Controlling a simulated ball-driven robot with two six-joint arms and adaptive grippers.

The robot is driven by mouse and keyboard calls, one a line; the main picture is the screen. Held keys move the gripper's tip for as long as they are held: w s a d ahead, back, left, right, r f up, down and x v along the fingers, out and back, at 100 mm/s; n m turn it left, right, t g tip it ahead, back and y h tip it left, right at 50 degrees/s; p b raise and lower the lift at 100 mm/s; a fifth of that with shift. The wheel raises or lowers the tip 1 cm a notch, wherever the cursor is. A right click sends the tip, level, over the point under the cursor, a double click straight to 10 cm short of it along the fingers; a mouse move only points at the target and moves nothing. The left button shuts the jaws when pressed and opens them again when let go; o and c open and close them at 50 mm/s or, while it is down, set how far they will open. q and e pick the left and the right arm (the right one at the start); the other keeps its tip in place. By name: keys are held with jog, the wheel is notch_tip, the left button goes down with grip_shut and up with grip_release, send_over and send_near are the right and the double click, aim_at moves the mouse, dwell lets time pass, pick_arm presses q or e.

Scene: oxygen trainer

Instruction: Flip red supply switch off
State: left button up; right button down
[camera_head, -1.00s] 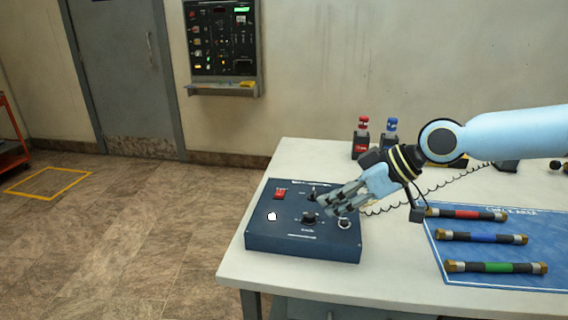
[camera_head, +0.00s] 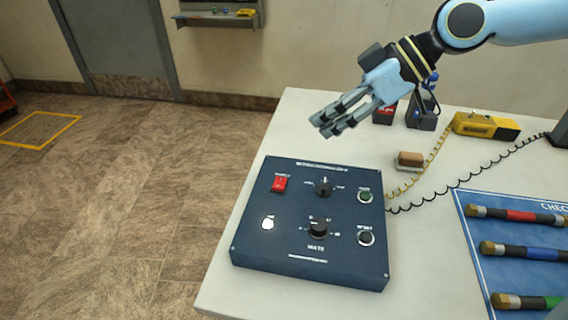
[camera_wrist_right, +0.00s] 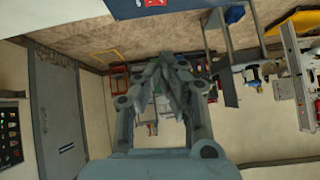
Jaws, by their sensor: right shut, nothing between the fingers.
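The red supply switch (camera_head: 279,184) is a small red rocker at the upper left of the dark blue control box (camera_head: 250,262) on the white table. A strip of the box with the red switch also shows at the top edge of the right wrist view (camera_wrist_right: 155,3). A round white light (camera_head: 268,224) glows below the switch. My right gripper (camera_head: 324,127) is shut and empty. It is in the air above and behind the box, apart from the switch. My left gripper is in no view.
The box also carries an upper knob (camera_head: 324,187), a lower knob (camera_head: 319,228) and two round buttons. A yellow device (camera_head: 485,126) and a brown block (camera_head: 410,160) lie behind it. Banded tubes lie on a blue mat (camera_head: 477,265) at right. The table front-left edge is near the box.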

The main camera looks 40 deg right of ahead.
jog(key=b, duration=0.8)
send_over(284, 183)
jog(key=f, duration=0.7)
jog(key=shift+w+d+f, duration=0.1)
jog(key=shift+w, duration=0.2)
notch_tip(284, 183, down, 3)
jog(key=shift+s+r, duration=0.15)
jog(key=shift+r, duration=0.05)
jog(key=shift+f, duration=0.65)
jog(key=shift+s, duration=0.1)
jog(key=shift+s+a+f, duration=0.1)
jog(key=shift+a+f, duration=0.1)
jog(key=shift+f, duration=0.1)
jog(key=shift+d, duration=0.15)
